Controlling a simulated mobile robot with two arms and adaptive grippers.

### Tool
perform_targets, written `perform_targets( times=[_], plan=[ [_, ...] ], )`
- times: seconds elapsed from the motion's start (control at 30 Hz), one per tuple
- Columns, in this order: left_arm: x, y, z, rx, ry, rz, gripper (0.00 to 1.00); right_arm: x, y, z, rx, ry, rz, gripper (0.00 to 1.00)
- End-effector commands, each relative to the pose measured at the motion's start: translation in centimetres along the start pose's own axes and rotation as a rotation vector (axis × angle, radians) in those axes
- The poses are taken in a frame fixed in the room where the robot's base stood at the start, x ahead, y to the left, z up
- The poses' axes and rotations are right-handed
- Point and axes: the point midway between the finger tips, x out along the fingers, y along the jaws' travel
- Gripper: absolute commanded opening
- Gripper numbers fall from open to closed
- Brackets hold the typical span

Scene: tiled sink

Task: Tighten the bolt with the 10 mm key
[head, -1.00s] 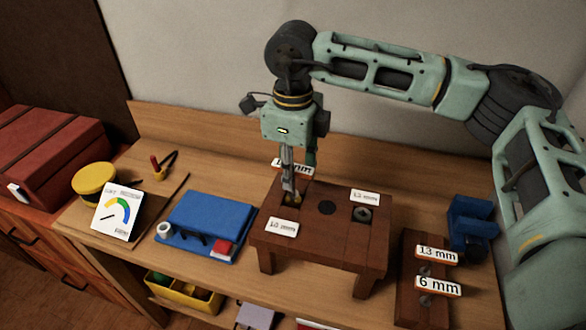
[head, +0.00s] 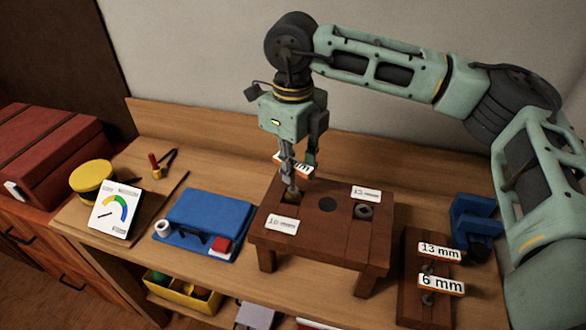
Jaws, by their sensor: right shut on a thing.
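My right gripper (head: 299,164) is shut on a key with an orange-edged white label (head: 289,162); the label's text is too small and partly covered to read. The key's grey shaft points down to the left socket (head: 291,197) of the brown wooden stand (head: 318,232). The bolt there is mostly hidden by the key's lower end, and I cannot tell how far they are engaged. A white plate (head: 281,224), its print hard to read, lies in front of that socket. My left gripper is not in view.
A key rack (head: 409,300) at right holds keys labelled 13 mm (head: 440,252) and 6 mm (head: 441,285). A second bolt (head: 364,211) sits at the stand's right. A blue vise (head: 474,222), a blue case (head: 203,218) and a gauge card (head: 116,212) flank the stand.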

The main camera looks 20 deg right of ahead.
Motion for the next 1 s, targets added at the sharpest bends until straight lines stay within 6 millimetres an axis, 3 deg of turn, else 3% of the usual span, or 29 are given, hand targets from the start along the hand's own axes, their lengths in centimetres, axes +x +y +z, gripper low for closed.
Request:
perform_targets(
  times=[0.3,0.73,1.0],
  plan=[
    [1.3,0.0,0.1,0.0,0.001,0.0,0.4,0.0,0.0,0.1,0.262,-0.003,0.0,0.0],
    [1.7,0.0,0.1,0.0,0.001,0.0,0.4,-0.1,-0.1,0.1,0.326,-0.004,0.0,0.0],
    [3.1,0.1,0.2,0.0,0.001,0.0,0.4,0.0,-0.1,0.1,0.633,-0.006,0.001,0.0]
  ],
)
